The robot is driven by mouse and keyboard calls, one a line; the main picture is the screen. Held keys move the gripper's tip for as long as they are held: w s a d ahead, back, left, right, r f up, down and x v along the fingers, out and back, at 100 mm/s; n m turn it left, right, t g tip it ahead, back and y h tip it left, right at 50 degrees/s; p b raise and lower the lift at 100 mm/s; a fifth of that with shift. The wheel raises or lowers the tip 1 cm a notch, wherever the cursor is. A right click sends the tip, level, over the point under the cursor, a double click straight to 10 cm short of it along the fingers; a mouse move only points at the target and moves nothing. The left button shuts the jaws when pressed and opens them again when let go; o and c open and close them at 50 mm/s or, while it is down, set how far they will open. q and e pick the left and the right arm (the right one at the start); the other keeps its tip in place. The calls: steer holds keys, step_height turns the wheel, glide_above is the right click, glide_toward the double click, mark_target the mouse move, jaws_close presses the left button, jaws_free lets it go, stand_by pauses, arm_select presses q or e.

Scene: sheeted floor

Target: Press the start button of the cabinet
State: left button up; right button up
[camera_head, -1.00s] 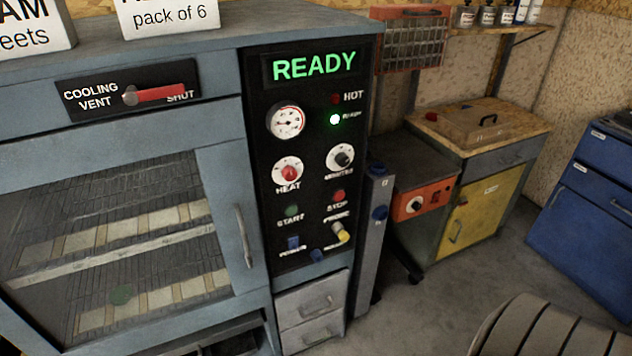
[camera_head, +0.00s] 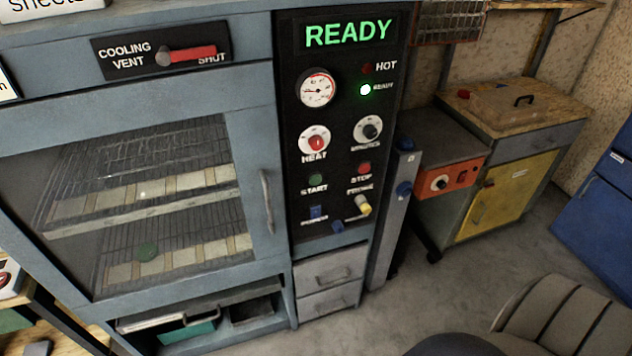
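The cabinet (camera_head: 262,115) is blue-grey, with a glass door on the left and a black control panel (camera_head: 290,130) on the right. The green start button (camera_head: 316,180) sits on the panel above the label START, left of the red stop button (camera_head: 364,168). The cooling vent lever (camera_head: 187,54) is red and points to SHUT. Behind the glass, light strips lie on wire racks (camera_head: 150,190). Neither of my grippers is in view.
A yellow-doored bench (camera_head: 505,195) and an orange control box (camera_head: 450,180) stand right of the cabinet. A blue drawer unit (camera_head: 600,205) is at the far right. A ribbed rounded object (camera_head: 560,315) is at the bottom right. Open floor lies between.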

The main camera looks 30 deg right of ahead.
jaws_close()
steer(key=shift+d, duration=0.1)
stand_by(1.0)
